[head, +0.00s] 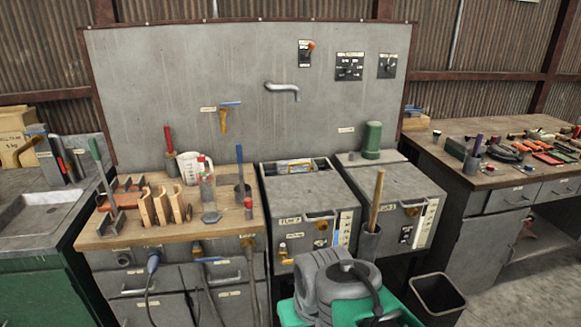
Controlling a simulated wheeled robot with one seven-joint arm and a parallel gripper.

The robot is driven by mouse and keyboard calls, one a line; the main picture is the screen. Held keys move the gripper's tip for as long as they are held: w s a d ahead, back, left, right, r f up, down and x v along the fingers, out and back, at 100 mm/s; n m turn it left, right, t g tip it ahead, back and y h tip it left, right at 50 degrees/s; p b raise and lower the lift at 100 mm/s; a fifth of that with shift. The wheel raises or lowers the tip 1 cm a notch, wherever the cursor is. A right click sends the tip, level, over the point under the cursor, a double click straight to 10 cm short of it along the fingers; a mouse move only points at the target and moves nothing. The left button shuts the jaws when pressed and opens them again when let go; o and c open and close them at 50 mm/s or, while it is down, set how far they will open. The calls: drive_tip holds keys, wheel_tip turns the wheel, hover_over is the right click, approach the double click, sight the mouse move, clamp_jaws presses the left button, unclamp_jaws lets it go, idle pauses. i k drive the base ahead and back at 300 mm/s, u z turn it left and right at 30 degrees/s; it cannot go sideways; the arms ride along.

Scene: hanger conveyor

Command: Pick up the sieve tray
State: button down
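I cannot make out a sieve tray for certain in the head view. Two grey metal cabinets stand side by side in the middle, a left one (312,205) and a right one (395,180), each with a front handle and labels. The left cabinet has an opening at its top back with small coloured items in it, too small to name. My gripper's fingers do not show.
A wooden-topped workbench (150,232) at left holds a measuring jug (190,168), a glass cylinder (208,195) and a wooden rack. A sink (38,212) is at far left. A tool bench (480,180) is at right. A black bin (437,297) stands on the floor.

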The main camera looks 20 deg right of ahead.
sight(284, 166)
drive_tip(key=z, duration=0.55)
drive_tip(key=i, duration=0.9)
drive_tip(key=u, duration=0.75)
drive_tip(key=i, duration=0.8)
drive_tip(key=u, duration=0.1)
